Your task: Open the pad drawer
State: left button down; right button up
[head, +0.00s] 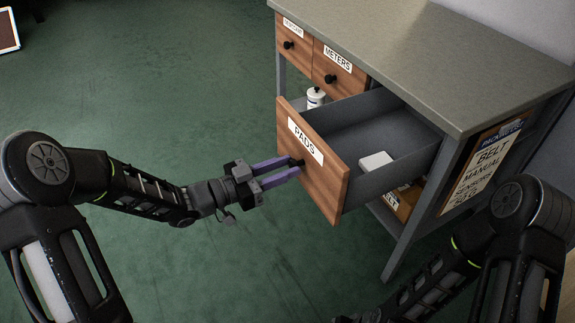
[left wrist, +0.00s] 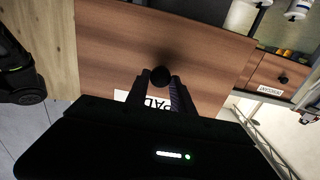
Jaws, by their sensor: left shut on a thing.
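The pad drawer (head: 325,180), with a wooden front labelled PADS, stands pulled well out from under the workbench in the head view. Its grey inside shows, with a small white block (head: 376,161) lying in it. My left gripper (head: 290,167), with purple fingers, is at the drawer front and shut on its dark round knob. In the left wrist view the knob (left wrist: 160,76) sits between the fingertips, against the wooden front (left wrist: 120,50). My right arm shows at the lower right of the head view; its gripper is not clearly visible.
The grey workbench top (head: 430,50) lies above the drawer. Shut drawers, one labelled METERS (head: 338,70), are farther left along the bench. A white bottle (head: 315,97) stands on the shelf below. A label board (head: 483,165) hangs on the bench side. The green floor is clear.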

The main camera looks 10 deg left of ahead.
pick_arm(q)
jog(key=c, duration=1.1)
grip_release()
jog(key=shift+a, duration=0.1)
jog(key=p+v, duration=0.1)
jog(key=v, duration=0.6)
jog(key=shift+s+a, duration=0.2)
jog(key=shift+s, duration=0.05)
